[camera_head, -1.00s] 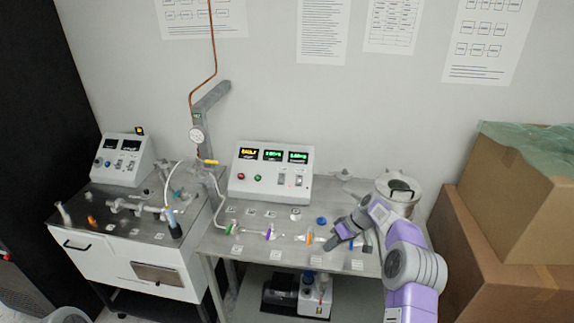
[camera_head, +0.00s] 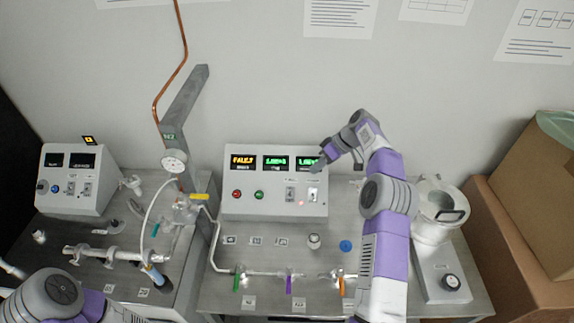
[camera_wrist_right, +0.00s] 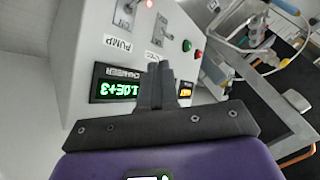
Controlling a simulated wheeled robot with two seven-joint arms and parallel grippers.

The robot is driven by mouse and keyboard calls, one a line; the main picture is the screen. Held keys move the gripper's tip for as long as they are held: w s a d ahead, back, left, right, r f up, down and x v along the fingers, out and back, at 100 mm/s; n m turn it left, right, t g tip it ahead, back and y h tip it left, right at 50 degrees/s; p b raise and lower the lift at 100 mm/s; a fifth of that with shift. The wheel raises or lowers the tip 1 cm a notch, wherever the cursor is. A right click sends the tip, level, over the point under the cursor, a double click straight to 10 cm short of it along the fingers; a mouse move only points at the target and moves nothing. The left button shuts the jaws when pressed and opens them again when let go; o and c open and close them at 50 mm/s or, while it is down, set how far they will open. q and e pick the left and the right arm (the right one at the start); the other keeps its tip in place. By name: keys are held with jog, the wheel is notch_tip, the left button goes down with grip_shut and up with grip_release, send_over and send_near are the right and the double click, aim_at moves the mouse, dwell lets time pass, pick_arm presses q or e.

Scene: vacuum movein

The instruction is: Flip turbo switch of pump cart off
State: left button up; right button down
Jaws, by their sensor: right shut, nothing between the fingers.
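The left cart carries a white control box (camera_head: 75,180) with two dark displays, a blue button and two switches (camera_head: 80,188); I cannot read its labels. A larger white box (camera_head: 275,205) on the middle bench has three lit displays, red and green buttons and two switches (camera_head: 302,194). My right gripper (camera_head: 319,163) is shut and empty, in front of this larger box's rightmost display, above the switches. In the right wrist view its fingers (camera_wrist_right: 160,75) point at the panel, near a switch (camera_wrist_right: 160,31); a "PUMP" label (camera_wrist_right: 117,43) shows. Contact is unclear. My left gripper is out of frame.
A gauge (camera_head: 174,162) and glass tubing stand between the boxes. Glassware with coloured taps (camera_head: 289,284) lies along the bench front. A metal pot (camera_head: 440,212) stands right of my right arm, with cardboard boxes (camera_head: 535,200) beyond.

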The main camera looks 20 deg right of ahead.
aim_at(290, 192)
jog(key=x, duration=1)
jog(key=shift+s, duration=0.1)
dwell(0.5)
